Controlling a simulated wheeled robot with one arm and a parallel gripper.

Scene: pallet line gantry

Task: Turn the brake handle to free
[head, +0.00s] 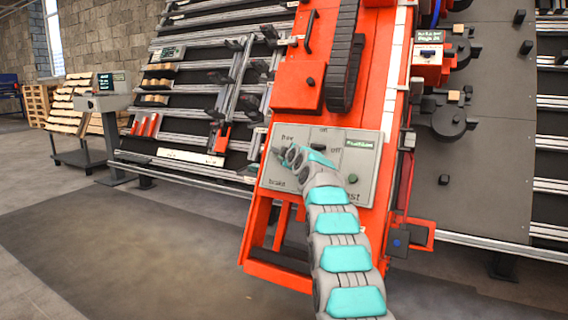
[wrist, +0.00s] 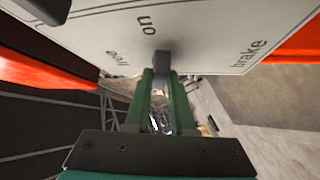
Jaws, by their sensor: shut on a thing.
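The brake handle is a small dark grey block (wrist: 162,60) on the light grey control panel (wrist: 200,30). In the wrist view it sits between the tips of the two green fingers of my gripper (wrist: 163,78), which are shut on it. The word "brake" is on the panel to its right, and what looks like "free" is to its left. In the head view my gripper (head: 281,153) reaches the left part of the panel (head: 375,165), between the "free" and "brake" labels. My gripper largely hides the handle there, so I cannot tell which way it points.
The panel is on an orange machine frame (head: 300,78). A sloping rack (head: 185,100) stands left, and a grey plate with black parts (head: 485,150) right. The floor at front left is clear.

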